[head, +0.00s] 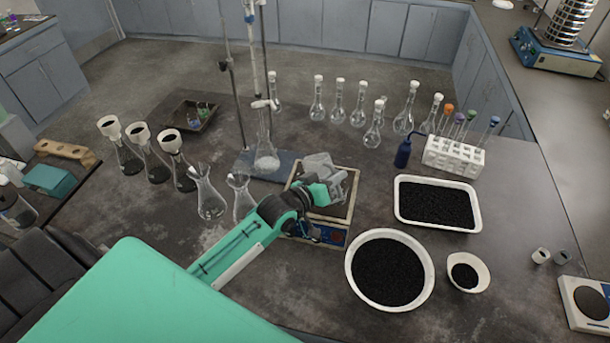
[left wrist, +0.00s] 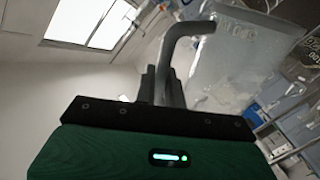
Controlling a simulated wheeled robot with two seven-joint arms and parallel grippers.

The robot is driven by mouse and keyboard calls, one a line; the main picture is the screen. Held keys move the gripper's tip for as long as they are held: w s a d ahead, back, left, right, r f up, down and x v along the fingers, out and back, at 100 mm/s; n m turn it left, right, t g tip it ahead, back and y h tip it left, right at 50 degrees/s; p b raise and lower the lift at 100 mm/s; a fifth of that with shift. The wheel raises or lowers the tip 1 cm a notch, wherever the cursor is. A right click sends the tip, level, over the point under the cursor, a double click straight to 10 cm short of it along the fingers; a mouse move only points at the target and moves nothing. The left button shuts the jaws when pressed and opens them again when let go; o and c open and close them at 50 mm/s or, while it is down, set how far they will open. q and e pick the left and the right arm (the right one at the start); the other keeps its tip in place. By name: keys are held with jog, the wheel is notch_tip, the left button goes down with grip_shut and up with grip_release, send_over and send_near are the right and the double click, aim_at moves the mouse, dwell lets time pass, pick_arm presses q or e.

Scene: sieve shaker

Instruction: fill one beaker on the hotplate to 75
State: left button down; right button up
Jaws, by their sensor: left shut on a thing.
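The hotplate (head: 331,236) has a blue front panel and stands at the middle of the bench. My left gripper (head: 325,192) is above it. In the left wrist view the gripper (left wrist: 163,88) is shut on the curved handle (left wrist: 190,32) of a clear jug. The jug's clear body (left wrist: 235,65) has printed marks and fills the upper right of that view. In the head view clear vessel walls (head: 320,164) show over the hotplate. My gripper and arm hide part of the plate. I cannot tell a beaker there from the jug, or see any liquid level. My right gripper is not in view.
A round bowl (head: 349,273) and a tray (head: 474,218) of black grains stand to the right, with a small bowl (head: 484,283). Several flasks stand left and behind. A stand with a burette (head: 251,45) rises behind the hotplate. A tube rack (head: 455,158) stands behind the tray.

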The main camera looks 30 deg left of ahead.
pick_arm(q)
jog(key=shift+s+d+f+m, duration=0.2)
jog(key=shift+d+f+m, duration=0.2)
jog(key=shift+d, duration=0.1)
jog(key=d+f+m+b, duration=0.1)
jog(key=b, duration=0.1)
jog(key=s+d+f+m+t+b, duration=0.1)
jog(key=m+b, duration=0.1)
jog(key=s+d+m+b, duration=0.1)
jog(key=d+m+b, duration=0.1)
jog(key=shift+s+f, duration=0.1)
jog(key=shift+f, duration=0.3)
jog(key=shift+a+r, duration=0.15)
